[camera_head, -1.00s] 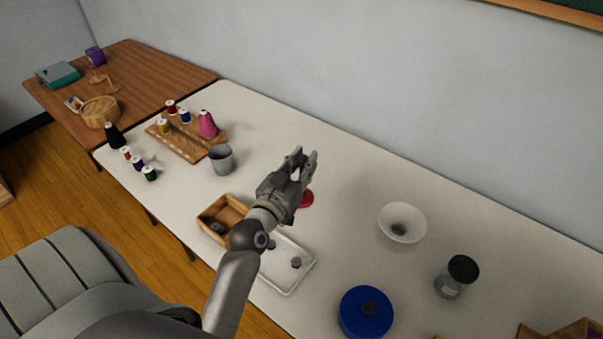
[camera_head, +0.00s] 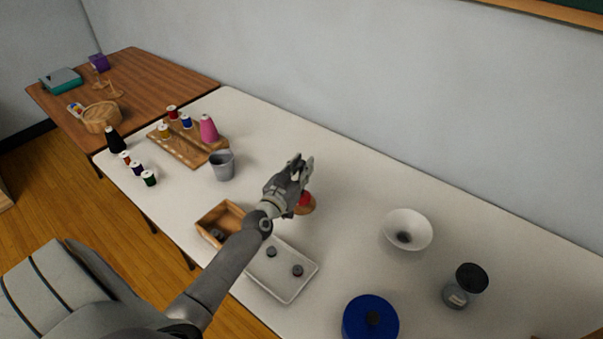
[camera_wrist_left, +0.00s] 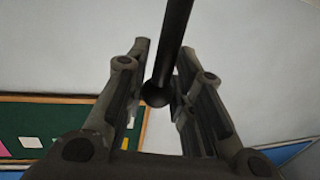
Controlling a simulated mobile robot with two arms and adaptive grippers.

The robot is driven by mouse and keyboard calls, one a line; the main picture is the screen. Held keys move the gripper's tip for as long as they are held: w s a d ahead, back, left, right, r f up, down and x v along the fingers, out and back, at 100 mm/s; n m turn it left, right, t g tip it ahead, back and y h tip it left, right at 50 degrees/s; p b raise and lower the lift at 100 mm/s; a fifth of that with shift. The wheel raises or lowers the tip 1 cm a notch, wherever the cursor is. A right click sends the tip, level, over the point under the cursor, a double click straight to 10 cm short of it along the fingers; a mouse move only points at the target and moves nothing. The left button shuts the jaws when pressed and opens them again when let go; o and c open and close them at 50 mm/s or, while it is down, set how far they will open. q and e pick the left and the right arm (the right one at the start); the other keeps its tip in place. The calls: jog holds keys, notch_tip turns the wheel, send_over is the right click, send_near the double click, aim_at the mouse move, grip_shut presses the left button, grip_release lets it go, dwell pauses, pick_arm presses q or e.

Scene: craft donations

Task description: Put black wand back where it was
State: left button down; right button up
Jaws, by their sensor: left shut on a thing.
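The black wand (camera_wrist_left: 172,45) shows in the left wrist view as a thin dark rod with a rounded end, held between the two fingers. My left gripper (camera_head: 302,165) is shut on it and is raised over the middle of the white table. In the head view the wand itself cannot be made out at the gripper. My right gripper is not in view.
Just below the gripper is a red-topped wooden thing (camera_head: 305,202). Near it are a wooden box (camera_head: 222,215), a white tray (camera_head: 285,290) and a grey cup (camera_head: 223,165). A white bowl (camera_head: 407,230), jar (camera_head: 465,285) and blue tin (camera_head: 370,318) stand right. Bare table lies behind.

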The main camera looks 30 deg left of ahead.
pick_arm(q)
jog(key=shift+a+f, duration=0.1)
jog(key=shift+f, duration=0.45)
jog(key=shift+f, duration=0.2)
jog(key=c, duration=1.3)
grip_release()
jog(key=shift+o, duration=0.2)
jog(key=shift+r, duration=0.3)
jog(key=s+d, duration=0.1)
jog(key=s, duration=1.1)
jog(key=shift+d, duration=0.3)
jog(key=shift+f, duration=0.1)
